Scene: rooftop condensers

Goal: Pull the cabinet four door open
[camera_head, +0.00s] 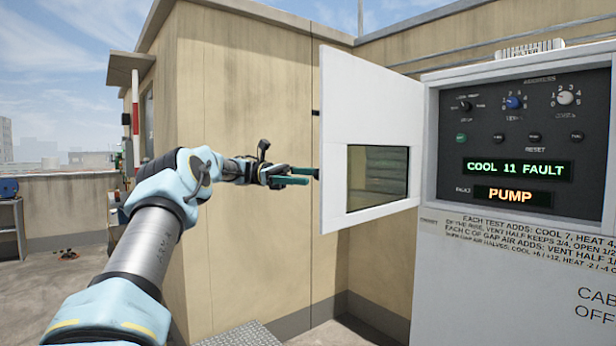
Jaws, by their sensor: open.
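The white cabinet door (368,108) stands swung out from the left side of the white cabinet (480,285). It has a dark see-through window (377,177) in its lower half. My gripper (300,176) is at the door's free left edge, with its two green fingers pointing right toward it. The fingers are apart with nothing seen between them. I cannot tell whether the fingertips touch the door edge. A handle is not clearly visible. The cabinet's number is not readable, as its lower lettering is cut off at the right.
The cabinet's dark control panel (525,138) has knobs and displays reading "COOL 11 FAULT" and "PUMP". A tan wall (240,110) stands behind my arm and the door. Open rooftop floor (60,300) lies at the left. A metal grating (240,336) is at the bottom.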

